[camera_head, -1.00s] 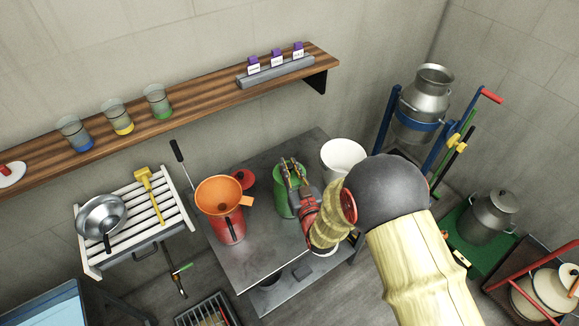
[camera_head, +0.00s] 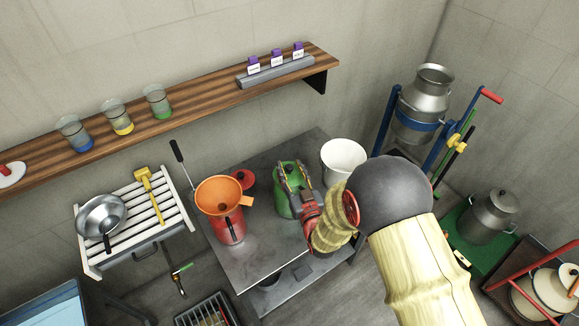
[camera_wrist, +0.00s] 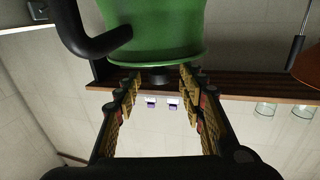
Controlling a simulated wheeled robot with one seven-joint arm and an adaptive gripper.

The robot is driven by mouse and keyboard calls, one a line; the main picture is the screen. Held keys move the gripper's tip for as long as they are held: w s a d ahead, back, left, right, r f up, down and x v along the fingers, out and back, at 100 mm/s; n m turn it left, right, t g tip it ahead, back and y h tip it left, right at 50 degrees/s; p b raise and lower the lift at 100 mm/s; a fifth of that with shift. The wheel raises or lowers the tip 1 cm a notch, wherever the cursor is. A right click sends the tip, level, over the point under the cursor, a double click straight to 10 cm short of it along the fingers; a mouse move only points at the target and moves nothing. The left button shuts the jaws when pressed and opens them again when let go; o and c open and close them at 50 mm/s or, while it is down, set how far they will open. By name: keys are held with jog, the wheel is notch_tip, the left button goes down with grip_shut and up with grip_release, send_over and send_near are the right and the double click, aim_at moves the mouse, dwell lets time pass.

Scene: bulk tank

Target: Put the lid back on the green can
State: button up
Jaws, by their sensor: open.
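The green can (camera_head: 283,208) stands on the grey metal table, partly hidden by my gripper. Its rounded green top with a dark knob (camera_head: 292,164) shows beyond my fingers, and the lid appears to sit on the can. My gripper (camera_head: 291,173) is open over the can's top. In the wrist view, which is upside down, the green can (camera_wrist: 160,35) has a black handle (camera_wrist: 95,42). The dark knob (camera_wrist: 160,79) lies between my two spread fingertips (camera_wrist: 160,84), with a gap on each side. The lid's seating is hard to tell.
A red can (camera_head: 230,232) with an orange funnel (camera_head: 222,194) stands left of the green can. A red lid (camera_head: 242,179) lies behind it. A white bucket (camera_head: 343,160) stands close on the right. The table's front (camera_head: 262,266) is clear.

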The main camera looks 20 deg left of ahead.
jog(key=v, duration=1)
jog(key=shift+s, duration=0.35)
jog(key=shift+d, duration=0.15)
jog(key=w+d+r+m+g+h+b, duration=0.1)
jog(key=w+d+r+m+h, duration=0.1)
jog(key=w+d+r+h, duration=0.4)
jog(key=s+d+r+m+g+h+b, duration=0.1)
jog(key=d+r+g+b, duration=0.1)
jog(key=d+r, duration=0.6)
jog(key=s+d+r+m+g+h, duration=0.1)
jog(key=s+d+g, duration=0.1)
jog(key=s+d, duration=0.3)
jog(key=s+d+r+m+g+h+b, duration=0.1)
jog(key=s+d, duration=0.4)
jog(key=s, duration=0.7)
jog(key=s+d+r+m+g+h, duration=0.1)
jog(key=s+d+g, duration=0.2)
jog(key=s+d, duration=0.3)
jog(key=s, duration=0.2)
jog(key=shift+s+m+b, duration=0.25)
jog(key=shift+m+b, duration=0.05)
